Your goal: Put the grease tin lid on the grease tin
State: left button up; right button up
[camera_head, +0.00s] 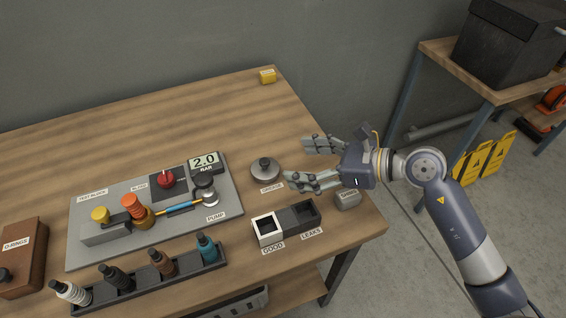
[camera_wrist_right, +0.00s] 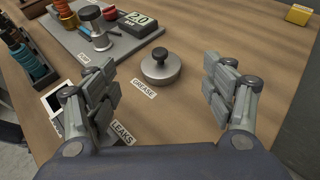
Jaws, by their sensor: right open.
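The grease tin (camera_head: 265,174) is a low round grey metal tin behind the "GREASE" label on the wooden bench. The grease tin lid (camera_head: 265,163), with a black knob, sits on top of it and looks level. In the right wrist view the tin (camera_wrist_right: 161,78) and lid knob (camera_wrist_right: 159,53) show ahead, between the fingers. My right gripper (camera_head: 299,163) is open and empty, just right of the tin, its fingers pointing at it. The fingers (camera_wrist_right: 160,88) are apart from the tin. My left gripper is not in view.
The test block with pump and gauge (camera_head: 205,163) stands left of the tin. The GOOD (camera_head: 267,231) and LEAKS (camera_head: 300,217) boxes are in front.

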jog(key=v, duration=0.3)
jog(key=shift+d+r, duration=0.1)
dwell(0.5)
